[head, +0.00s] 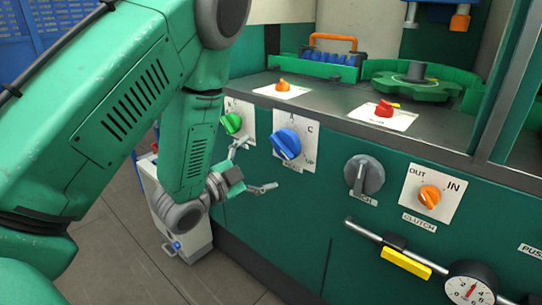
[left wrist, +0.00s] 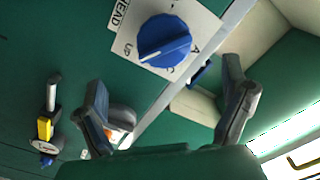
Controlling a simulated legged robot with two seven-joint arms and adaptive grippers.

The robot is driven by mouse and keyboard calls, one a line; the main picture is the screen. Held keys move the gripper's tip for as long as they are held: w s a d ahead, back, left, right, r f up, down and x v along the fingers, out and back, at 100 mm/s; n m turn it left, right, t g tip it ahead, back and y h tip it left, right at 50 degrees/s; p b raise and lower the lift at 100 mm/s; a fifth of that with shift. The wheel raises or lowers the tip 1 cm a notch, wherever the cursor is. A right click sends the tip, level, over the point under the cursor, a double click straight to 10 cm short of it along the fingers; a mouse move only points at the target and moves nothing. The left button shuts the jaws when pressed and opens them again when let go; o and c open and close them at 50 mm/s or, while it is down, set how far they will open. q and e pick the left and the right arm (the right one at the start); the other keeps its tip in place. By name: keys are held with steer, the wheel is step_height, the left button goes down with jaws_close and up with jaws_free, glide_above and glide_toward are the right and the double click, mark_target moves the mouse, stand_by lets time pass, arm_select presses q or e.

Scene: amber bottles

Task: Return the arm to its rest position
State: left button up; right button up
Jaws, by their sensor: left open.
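My left arm comes in from the left in the head view. Its left gripper (head: 254,167) is open and empty in front of the green machine front, beside the blue knob (head: 286,143) and below the green knob (head: 232,123). In the left wrist view the two fingers of the left gripper (left wrist: 167,105) are spread wide with nothing between them. The blue knob (left wrist: 165,41) shows beyond the fingers on its white plate, apart from them. My right gripper is in neither view.
The machine front carries a grey knob (head: 364,175), an orange clutch knob (head: 429,197), a bar with a yellow grip (head: 405,262) and a gauge (head: 471,291). A red knob (head: 383,108) and an orange knob (head: 283,85) stand on the ledge. Open floor (head: 125,255) lies lower left.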

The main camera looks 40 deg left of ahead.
arm_select(q)
steer(key=shift+s, duration=0.35)
stand_by(0.3)
steer(key=s+d+f+n+g+y, duration=0.1)
steer(key=s+f+n+g, duration=0.15)
steer(key=f, duration=0.45)
steer(key=s+d+f+n+g, duration=0.1)
steer(key=s+d+f+g, duration=0.15)
steer(key=f, duration=0.35)
steer(key=s+d+f+n+g+y, duration=0.1)
steer(key=s+f+n+g, duration=0.2)
steer(key=f, duration=0.4)
steer(key=s+d+f+n+g, duration=0.1)
steer(key=s+f+g, duration=0.2)
steer(key=s, duration=0.3)
steer(key=s+d+f+n+g, duration=0.1)
steer(key=s+d+f+g, duration=0.1)
steer(key=s, duration=0.5)
steer(key=s+d+f+n+g, duration=0.1)
steer(key=s+d+f+g, duration=0.1)
steer(key=s+f+g, duration=0.2)
step_height(320, 180, down, 2)
steer(key=s, duration=0.3)
steer(key=shift+d, duration=0.25)
